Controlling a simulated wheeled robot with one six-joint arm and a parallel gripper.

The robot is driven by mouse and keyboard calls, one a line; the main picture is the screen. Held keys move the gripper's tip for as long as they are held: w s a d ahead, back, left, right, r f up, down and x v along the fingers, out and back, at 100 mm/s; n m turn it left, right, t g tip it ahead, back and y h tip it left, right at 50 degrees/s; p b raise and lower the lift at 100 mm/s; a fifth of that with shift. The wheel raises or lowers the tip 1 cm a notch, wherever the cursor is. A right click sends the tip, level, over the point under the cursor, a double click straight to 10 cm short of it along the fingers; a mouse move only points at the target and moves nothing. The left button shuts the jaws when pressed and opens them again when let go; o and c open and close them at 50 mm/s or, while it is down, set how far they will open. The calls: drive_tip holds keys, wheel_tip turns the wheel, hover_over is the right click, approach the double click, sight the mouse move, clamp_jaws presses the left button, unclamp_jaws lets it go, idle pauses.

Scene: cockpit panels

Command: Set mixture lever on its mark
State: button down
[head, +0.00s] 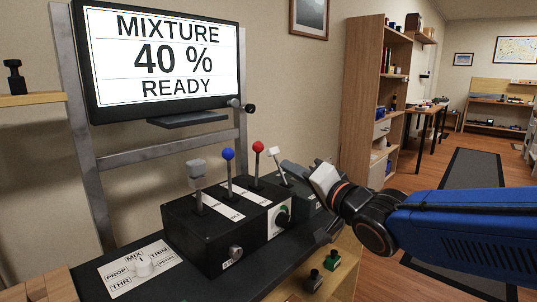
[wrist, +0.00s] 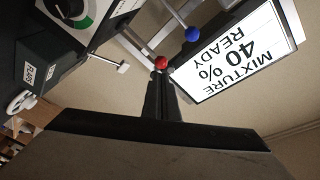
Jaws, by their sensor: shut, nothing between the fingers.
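The mixture lever is most likely the one with the red knob (head: 258,147), standing on the black lever box (head: 190,240). Its red knob also shows in the wrist view (wrist: 161,63), just past my fingertips. My gripper (head: 288,166) is to the right of the red knob in the head view, its fingers shut and empty. In the wrist view my gripper (wrist: 158,76) shows its fingers together, seemingly apart from the knob. The screen (head: 160,60) reads "MIXTURE 40 % READY". The scale marks by the lever are too small to read.
A blue-knobbed lever (head: 228,154) and a grey-topped lever (head: 197,172) stand left of the red one. A white T-handle lever (head: 273,152) stands close between it and my gripper. A labelled selector dial (head: 143,264) lies in front. A green-ringed knob (head: 283,217) is on the box's side.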

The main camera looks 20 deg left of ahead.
drive_tip(key=s+d+m, duration=0.1)
drive_tip(key=m, duration=0.7)
approach(260, 147)
drive_tip(key=shift+t, duration=0.3)
drive_tip(key=x, duration=0.5)
drive_tip(key=shift+w+a+f, duration=0.2)
drive_tip(key=shift+w+f, duration=0.05)
drive_tip(key=shift+f, duration=0.15)
drive_tip(key=shift+w+a+r, duration=0.1)
drive_tip(key=shift+w+a, duration=0.15)
drive_tip(key=shift+a, duration=0.1)
drive_tip(key=shift+w+a+r, duration=0.25)
drive_tip(key=shift+a, duration=0.35)
drive_tip(key=shift+d, duration=0.1)
